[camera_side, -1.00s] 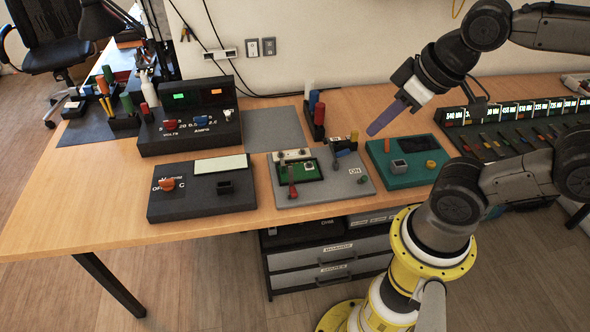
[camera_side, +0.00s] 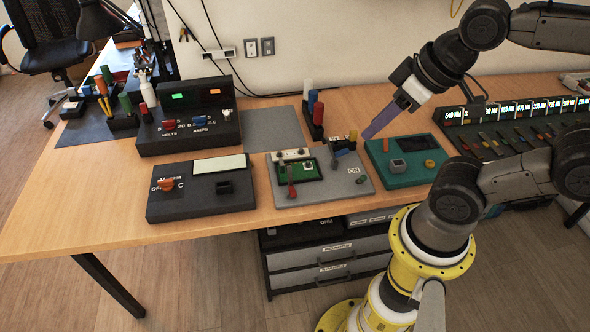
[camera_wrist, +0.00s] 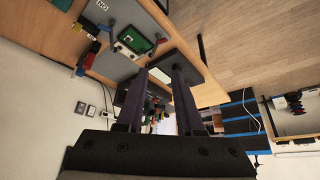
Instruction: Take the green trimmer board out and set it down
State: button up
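The green trimmer board (camera_side: 308,171) sits in a recess of the grey fixture (camera_side: 345,186), which is marked ON. A red-handled part (camera_side: 291,182) stands at its left edge, and a white bar (camera_side: 291,155) lies behind it. In the wrist view the board (camera_wrist: 134,40) shows beyond the fingers. The board's underside is hidden.
The teal box (camera_side: 408,175) stands right of the fixture, and a black switch box (camera_side: 202,190) stands left. A dark meter box (camera_side: 188,125) is behind. Red and blue cylinders (camera_side: 318,112) stand behind the fixture.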

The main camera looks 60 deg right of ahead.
jog(key=shift+o, duration=0.7)
